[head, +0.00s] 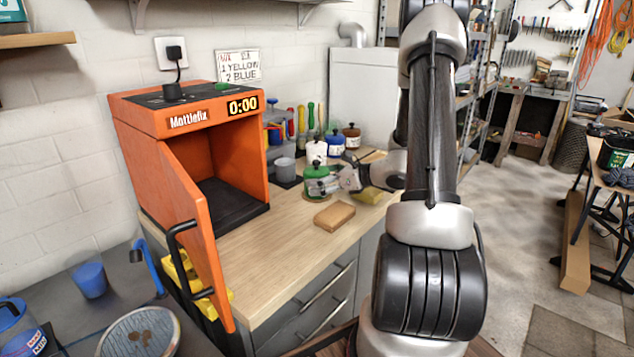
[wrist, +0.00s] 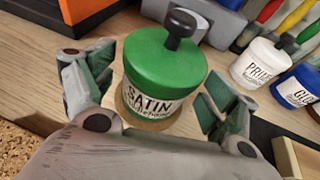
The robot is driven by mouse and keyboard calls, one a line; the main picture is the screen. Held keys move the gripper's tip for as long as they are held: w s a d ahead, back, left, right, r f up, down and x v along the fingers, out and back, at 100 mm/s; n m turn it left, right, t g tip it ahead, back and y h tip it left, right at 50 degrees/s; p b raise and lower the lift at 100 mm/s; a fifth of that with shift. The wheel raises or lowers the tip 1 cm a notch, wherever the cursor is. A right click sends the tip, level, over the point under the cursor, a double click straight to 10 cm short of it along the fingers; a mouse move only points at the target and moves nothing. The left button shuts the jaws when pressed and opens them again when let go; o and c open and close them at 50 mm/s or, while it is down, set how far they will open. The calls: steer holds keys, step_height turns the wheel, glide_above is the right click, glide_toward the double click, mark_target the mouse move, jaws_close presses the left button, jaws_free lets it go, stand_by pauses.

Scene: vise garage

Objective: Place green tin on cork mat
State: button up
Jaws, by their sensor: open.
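The green tin (head: 318,172), lidded with a black knob, stands upright on the wooden worktop. In the wrist view the tin (wrist: 165,68) reads "SATIN" and rests on a round tan disc (wrist: 163,122). A brown rectangular slab (head: 335,215) lies in front of the tin; speckled cork, probably this slab, shows in the wrist view's lower left corner (wrist: 12,137). I take it to be the cork mat. My gripper (head: 343,179) is at the tin from the right. In the wrist view my gripper (wrist: 148,90) is open, with a finger on each side of the tin.
The orange oven (head: 185,120) has its door open at the left. The worktop's front left is clear.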

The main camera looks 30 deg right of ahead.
steer(key=v, duration=0.9)
steer(key=shift+s+d+r, duration=0.1)
steer(key=shift+s+r, duration=0.05)
steer(key=shift+s, duration=0.05)
steer(key=shift+s+r, duration=0.2)
steer(key=shift+s, duration=0.05)
steer(key=s+a+r+n+g, duration=0.4)
steer(key=s+a+n, duration=0.2)
steer(key=a+n, duration=0.2)
steer(key=s+a+r+n+g, duration=0.4)
steer(key=s+a+n+g, duration=0.1)
steer(key=s+a+n, duration=0.15)
steer(key=s+d+r+n+h, duration=0.1)
steer(key=s+r+n+h, duration=0.2)
steer(key=s+n, duration=0.2)
steer(key=s+d+r+n+t+h, duration=0.1)
steer(key=s+r+n+h, duration=0.2)
steer(key=n, duration=0.7)
steer(key=shift+s+r+h, duration=0.3)
steer(key=shift+s+h, duration=0.3)
steer(key=shift+s, duration=0.3)
